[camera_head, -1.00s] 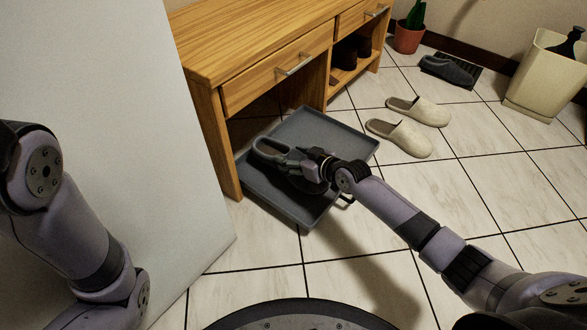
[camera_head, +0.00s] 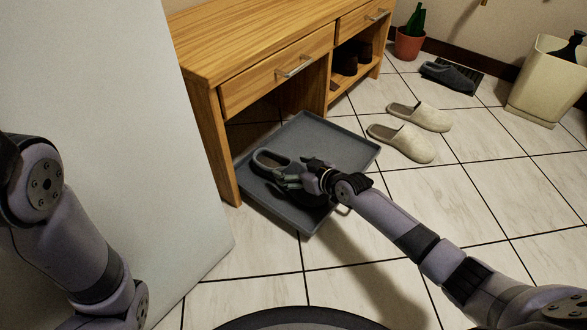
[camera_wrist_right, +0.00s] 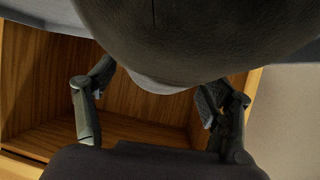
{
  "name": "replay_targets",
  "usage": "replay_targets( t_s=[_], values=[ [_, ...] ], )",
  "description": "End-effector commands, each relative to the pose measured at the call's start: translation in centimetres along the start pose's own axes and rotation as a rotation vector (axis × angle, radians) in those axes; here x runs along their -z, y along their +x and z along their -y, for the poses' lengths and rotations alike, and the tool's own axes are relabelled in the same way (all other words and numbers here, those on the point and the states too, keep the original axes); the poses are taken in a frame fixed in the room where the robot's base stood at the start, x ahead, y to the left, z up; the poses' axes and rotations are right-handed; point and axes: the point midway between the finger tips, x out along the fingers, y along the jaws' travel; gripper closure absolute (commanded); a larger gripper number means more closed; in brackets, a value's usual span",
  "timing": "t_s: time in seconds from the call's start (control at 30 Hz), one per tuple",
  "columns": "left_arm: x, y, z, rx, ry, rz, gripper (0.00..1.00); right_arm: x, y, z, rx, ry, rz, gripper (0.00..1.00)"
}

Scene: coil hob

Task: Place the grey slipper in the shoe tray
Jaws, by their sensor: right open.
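The grey slipper (camera_head: 268,160) is at the left part of the dark grey shoe tray (camera_head: 340,143), its rounded open end toward the cabinet. My right gripper (camera_head: 287,178) is at the slipper, low over the tray, and partly hides it. In the right wrist view the slipper (camera_wrist_right: 200,35) fills the top, and the fingers of my right gripper (camera_wrist_right: 155,100) stand wide apart below and beside it. Whether the slipper rests fully on the tray floor is hard to tell. My left arm shows at the left, but its gripper is out of view.
A wooden cabinet (camera_head: 250,55) stands behind the tray, with dark shoes (camera_head: 347,58) on its shelf. Two cream slippers (camera_head: 402,142) lie on the tiles to the right. A dark slipper (camera_head: 450,75) lies on a mat near a bin (camera_head: 543,85). A pale panel (camera_head: 110,100) fills the left.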

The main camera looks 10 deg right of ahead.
Motion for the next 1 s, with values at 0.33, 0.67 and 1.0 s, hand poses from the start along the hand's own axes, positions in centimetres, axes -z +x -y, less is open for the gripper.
replay_targets(
  t_s=[0.33, 0.67, 1.0],
  values=[
    [-0.3, 0.9, 0.2, 0.0, 0.0, 0.0, 0.6, 0.3, -1.0, -0.1, -0.001, 0.0, 0.001, 0.25],
    [-1.8, 5.3, 1.1, 0.0, 0.001, -0.001, 0.6, 0.6, -7.4, -0.1, -0.001, -0.002, 0.004, 0.25],
    [-2.6, 7.5, 1.5, 0.0, 0.0, -0.002, 0.6, 0.2, -11.8, 0.0, 0.0, -0.001, 0.0, 0.25]
  ],
)
